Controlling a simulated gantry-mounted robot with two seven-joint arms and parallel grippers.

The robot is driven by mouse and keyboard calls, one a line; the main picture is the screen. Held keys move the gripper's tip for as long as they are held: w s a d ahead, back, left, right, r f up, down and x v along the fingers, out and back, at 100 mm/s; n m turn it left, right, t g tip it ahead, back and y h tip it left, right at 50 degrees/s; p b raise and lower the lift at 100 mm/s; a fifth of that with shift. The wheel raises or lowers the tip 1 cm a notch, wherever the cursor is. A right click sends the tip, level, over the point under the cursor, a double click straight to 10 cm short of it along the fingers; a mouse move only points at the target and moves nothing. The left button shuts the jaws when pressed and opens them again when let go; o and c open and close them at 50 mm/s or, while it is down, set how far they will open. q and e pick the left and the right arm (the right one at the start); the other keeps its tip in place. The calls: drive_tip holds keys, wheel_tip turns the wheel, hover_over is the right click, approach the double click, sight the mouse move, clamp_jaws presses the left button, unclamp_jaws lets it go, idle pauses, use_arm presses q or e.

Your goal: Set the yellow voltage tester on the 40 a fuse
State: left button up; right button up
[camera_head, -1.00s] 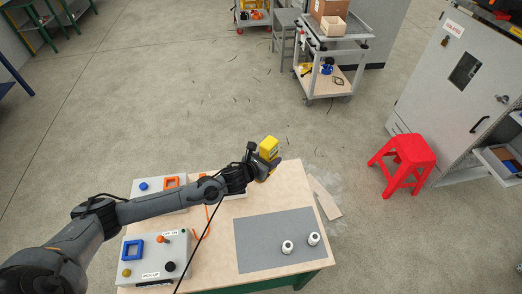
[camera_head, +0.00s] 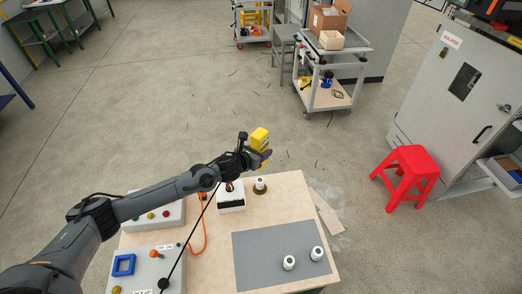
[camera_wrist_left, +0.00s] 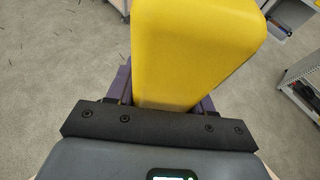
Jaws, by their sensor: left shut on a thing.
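My left gripper (camera_head: 259,156) is shut on the yellow voltage tester (camera_head: 260,138), which it holds up past the table's far edge in the head view. The tester also shows large in the left wrist view (camera_wrist_left: 195,45), between the purple fingers. Two white fuses (camera_head: 289,262) (camera_head: 317,254) stand upright on the grey mat (camera_head: 262,254). A third white fuse-like piece (camera_head: 260,184) stands on a brown round base near the table's far edge, just below the gripper in the picture. No ratings are readable, so I cannot tell which is the 40 A fuse. My right gripper is out of view.
A white box with a dark slot (camera_head: 231,202) stands left of the brown base. Control boxes (camera_head: 146,269) and an orange cord (camera_head: 200,238) lie to the left. A red stool (camera_head: 407,174) and grey cabinet (camera_head: 450,95) stand right of the table (camera_head: 220,238).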

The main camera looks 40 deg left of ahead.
use_arm(q)
drive_tip(key=shift+f+b, duration=2.45)
drive_tip(key=shift+f, duration=0.45)
drive_tip(key=shift+f+b, duration=0.5)
drive_tip(key=shift+f, duration=0.05)
drive_tip(key=shift+r, duration=0.1)
drive_tip(key=shift+r+p, duration=2.5)
drive_tip(key=shift+r, duration=0.9)
drive_tip(key=shift+d, duration=0.1)
